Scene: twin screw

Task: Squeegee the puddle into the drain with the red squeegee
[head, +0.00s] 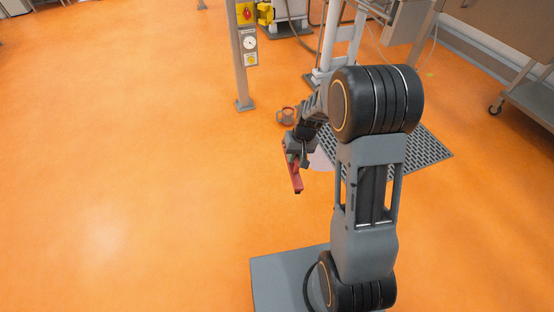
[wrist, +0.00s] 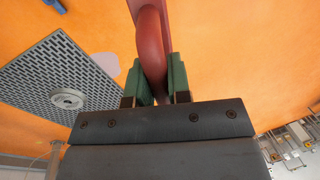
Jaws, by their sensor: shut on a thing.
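My gripper (head: 295,159) is shut on the red squeegee (head: 296,180), which hangs tilted in front of my arm. In the wrist view the red squeegee (wrist: 152,45) has a rounded handle between the green fingers of my gripper (wrist: 154,80); its far end runs out of the top edge. The drain is a grey grate (head: 424,152) in the floor, partly hidden by my arm; the wrist view shows the grate (wrist: 40,75) with a round fitting (wrist: 67,99). A pale pinkish puddle (wrist: 105,61) lies by the grate's edge, left of the squeegee; the puddle (head: 321,160) is partly hidden in the head view.
A grey mug (head: 287,116) stands on the floor beyond my gripper. A post (head: 241,70) with a red button and gauge stands behind it. A wheeled metal cart (head: 530,95) is at the right. The orange floor (head: 120,160) on the left is clear.

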